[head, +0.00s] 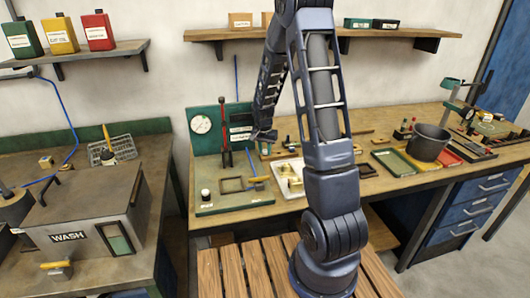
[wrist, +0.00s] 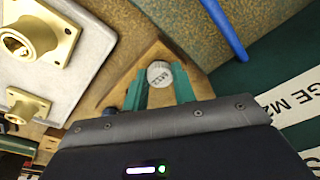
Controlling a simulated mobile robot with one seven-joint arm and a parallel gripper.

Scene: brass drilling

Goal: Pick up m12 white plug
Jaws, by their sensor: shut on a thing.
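The white plug (wrist: 160,72), marked M12 on its round top, sits between the two green fingertips of my gripper (wrist: 159,82) in the wrist view. The fingers are shut on it from either side. Below it in the picture is a brown wooden block (wrist: 120,91) with a pointed corner; I cannot tell if the plug still touches it. In the head view my gripper (head: 264,136) is over the back of the middle bench, beside the green gauge panel, and the plug is too small or hidden to make out.
A white tray (head: 279,171) with brass parts lies close by; in the wrist view a brass fitting (wrist: 40,30) shows in it. A blue rod (wrist: 224,28) lies near the green panel (wrist: 288,95). A dark pot (head: 428,142) and shallow trays stand to the right. A shelf hangs above.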

